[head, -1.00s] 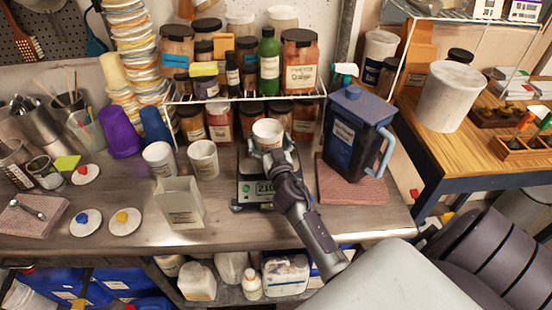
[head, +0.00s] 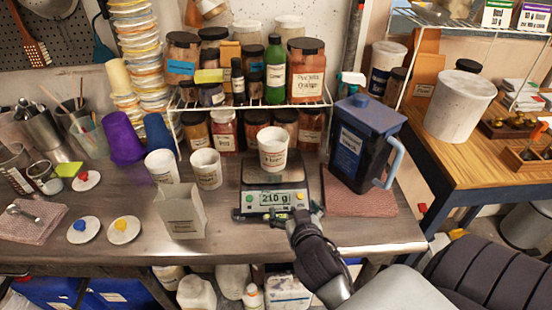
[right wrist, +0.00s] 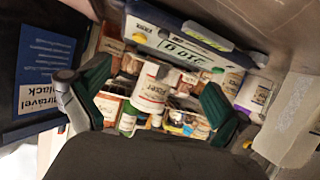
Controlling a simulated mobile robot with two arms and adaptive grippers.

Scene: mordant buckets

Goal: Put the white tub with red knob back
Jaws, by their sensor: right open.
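A white open tub (head: 272,148) with a dark-lettered label stands upright on the scale (head: 246,198), whose display reads 210 g. It also shows in the right wrist view (right wrist: 152,88), beyond and between the fingers. A white lid with a red knob (head: 86,180) lies on the table at left, and no white tub in view wears it. Two more open white tubs, one (head: 161,166) and another (head: 206,168), stand left of the scale. My right gripper (head: 285,215) is open and empty at the scale's front, apart from the tub. My left gripper is not in view.
A lid with a blue knob (head: 82,230) and one with a yellow knob (head: 124,230) lie at front left. A pale open container (head: 182,215) stands left of the scale. A dark blue jug (head: 362,145) stands right. A jar rack (head: 250,104) is behind.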

